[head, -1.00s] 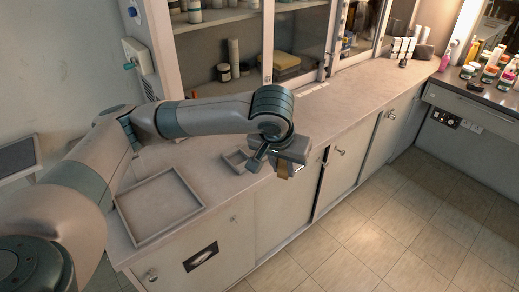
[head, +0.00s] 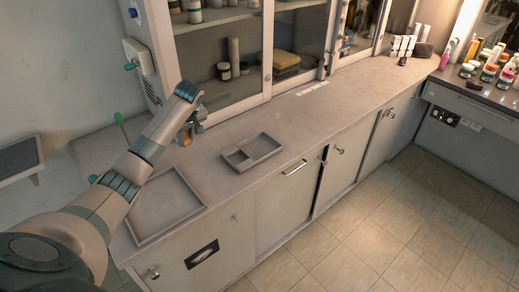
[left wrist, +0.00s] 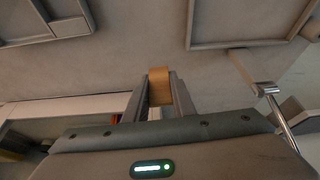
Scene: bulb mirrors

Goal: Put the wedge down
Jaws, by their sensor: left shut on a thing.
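The wedge is a small tan, wood-coloured piece (head: 186,139), low between the fingers of my left gripper (head: 193,130). In the left wrist view the wedge (left wrist: 160,84) shows upright between the two grey fingers, and the gripper (left wrist: 158,98) is shut on it. The gripper is over the back left part of the counter (head: 222,120), behind the gap between the two trays. I cannot tell whether the wedge touches the counter. My right gripper is not in view.
A large shallow tray (head: 203,206) lies at the counter's front left. A smaller divided tray (head: 268,156) lies to its right. Glass-fronted cabinets (head: 297,40) stand behind. A green-tipped thing (head: 119,118) is left of my arm. The counter to the right is mostly clear.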

